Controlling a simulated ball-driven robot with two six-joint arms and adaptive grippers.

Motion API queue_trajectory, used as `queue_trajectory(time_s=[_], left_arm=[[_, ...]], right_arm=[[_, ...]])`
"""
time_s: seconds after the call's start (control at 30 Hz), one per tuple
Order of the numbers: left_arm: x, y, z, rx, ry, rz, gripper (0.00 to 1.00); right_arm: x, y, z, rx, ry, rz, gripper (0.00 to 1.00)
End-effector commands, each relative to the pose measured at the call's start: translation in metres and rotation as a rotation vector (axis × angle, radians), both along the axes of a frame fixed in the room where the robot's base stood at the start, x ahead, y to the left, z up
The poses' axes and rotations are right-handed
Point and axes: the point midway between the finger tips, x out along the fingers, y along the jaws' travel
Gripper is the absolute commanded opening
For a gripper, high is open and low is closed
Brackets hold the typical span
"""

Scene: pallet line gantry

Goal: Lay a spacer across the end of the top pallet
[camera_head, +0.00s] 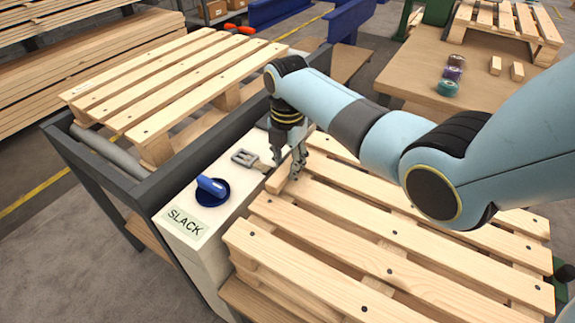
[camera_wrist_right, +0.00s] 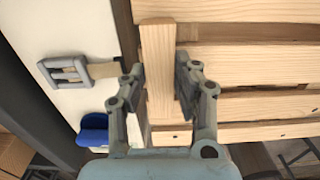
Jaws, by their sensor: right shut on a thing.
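The top pallet (camera_head: 330,240) of pale wood slats lies at the lower right in the head view, and its slats (camera_wrist_right: 250,65) fill the right of the wrist view. A light wooden spacer (camera_wrist_right: 158,65), a short narrow bar, runs crosswise over the slat ends at the pallet's left end. My right gripper (camera_head: 291,172) points down there, shut on the spacer, with a finger on each side of it. I cannot tell whether the spacer touches the slats. The fingers hide part of it in the head view. My left gripper is not in view.
A white panel marked SLACK, with a blue knob (camera_head: 211,186) and a grey buckle (camera_head: 244,157), stands beside the pallet's end. Another pallet (camera_head: 180,80) rests on a dark frame behind. A table (camera_head: 425,75) at the back holds tape rolls and two small wood blocks.

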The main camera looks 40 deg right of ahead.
Motion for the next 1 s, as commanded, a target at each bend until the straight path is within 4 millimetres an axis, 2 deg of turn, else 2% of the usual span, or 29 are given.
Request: queue_trajectory(time_s=[0.4, 0.43, 0.6, 0.87, 1.0], left_arm=[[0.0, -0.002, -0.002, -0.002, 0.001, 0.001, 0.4], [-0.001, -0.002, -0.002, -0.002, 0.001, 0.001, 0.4], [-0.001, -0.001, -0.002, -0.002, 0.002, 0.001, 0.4], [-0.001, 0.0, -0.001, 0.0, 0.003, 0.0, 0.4], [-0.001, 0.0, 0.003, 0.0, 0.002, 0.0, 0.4]], right_arm=[[0.0, 0.0, -0.007, 0.0, -0.001, 0.0, 0.01], [0.0, 0.0, -0.007, 0.0, -0.001, 0.0, 0.31], [0.0, 0.0, -0.006, 0.0, -0.001, 0.0, 0.52], [0.0, 0.0, -0.005, 0.0, -0.001, 0.0, 0.52], [0.001, 0.0, 0.008, -0.001, -0.004, 0.0, 0.52]])
